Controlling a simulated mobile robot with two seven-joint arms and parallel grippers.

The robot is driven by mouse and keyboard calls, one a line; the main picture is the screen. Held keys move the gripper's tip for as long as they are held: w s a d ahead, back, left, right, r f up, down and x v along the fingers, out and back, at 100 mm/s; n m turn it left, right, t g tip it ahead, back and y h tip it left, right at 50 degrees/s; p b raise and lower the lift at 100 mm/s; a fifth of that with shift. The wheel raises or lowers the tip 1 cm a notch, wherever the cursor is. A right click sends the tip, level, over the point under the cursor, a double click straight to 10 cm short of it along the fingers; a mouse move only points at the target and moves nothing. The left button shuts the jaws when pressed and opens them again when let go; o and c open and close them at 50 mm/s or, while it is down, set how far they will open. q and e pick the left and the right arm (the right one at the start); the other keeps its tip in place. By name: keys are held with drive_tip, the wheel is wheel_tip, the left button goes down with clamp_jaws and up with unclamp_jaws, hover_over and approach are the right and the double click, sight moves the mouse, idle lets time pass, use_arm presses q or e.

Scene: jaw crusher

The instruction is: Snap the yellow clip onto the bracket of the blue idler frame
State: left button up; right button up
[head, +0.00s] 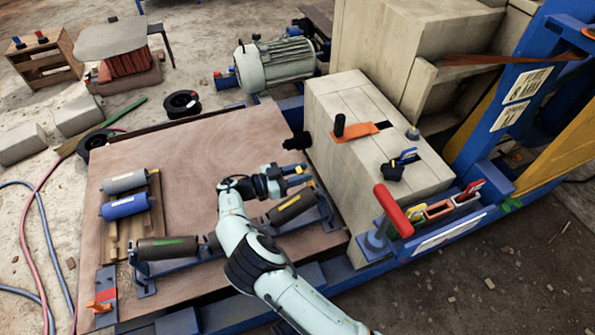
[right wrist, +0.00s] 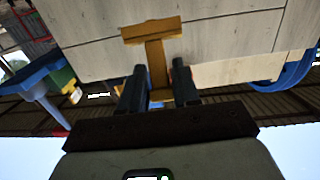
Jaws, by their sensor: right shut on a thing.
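The yellow clip (right wrist: 156,58) shows in the right wrist view as a T-shaped piece, its stem between my right gripper's fingers (right wrist: 158,88). In the head view my right gripper (head: 298,175) is shut on it, and only a small yellow bit of the clip (head: 300,169) shows. The blue idler frame (head: 146,283) lies along the front of the wooden table, with dark rollers on it. The gripper is above and behind the frame's right end bracket (head: 326,212), apart from it as far as I can see. My left gripper is not in view.
The wooden table (head: 215,150) is bare in its middle. Two loose rollers, grey (head: 125,182) and blue (head: 124,206), lie on a wooden pallet at left. A large beige machine block (head: 370,140) stands close to the right of the gripper, with a red-handled tool (head: 393,211) at its front.

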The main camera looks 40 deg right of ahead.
sight(310, 190)
drive_tip(key=shift+s+d+f, duration=0.15)
drive_tip(key=shift+d+f, duration=0.25)
drive_tip(key=shift+f, duration=0.4)
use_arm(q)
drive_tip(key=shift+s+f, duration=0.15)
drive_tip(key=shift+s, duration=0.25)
use_arm(e)
drive_tip(key=shift+s+d+f, duration=0.1)
drive_tip(key=shift+d+f, duration=0.2)
drive_tip(key=shift+f, duration=0.2)
drive_tip(key=shift+s+d+f, duration=0.1)
drive_tip(key=shift+d+f, duration=0.15)
drive_tip(key=shift+f, duration=0.25)
drive_tip(key=shift+s+d+f, duration=0.1)
drive_tip(key=shift+d+f, duration=0.25)
drive_tip(key=shift+f, duration=0.4)
drive_tip(key=shift+s+d+f, duration=0.1)
drive_tip(key=shift+d+f, duration=0.25)
drive_tip(key=shift+f, duration=0.35)
drive_tip(key=o, duration=1.1)
drive_tip(key=v, duration=1.3)
drive_tip(key=shift+a, duration=0.15)
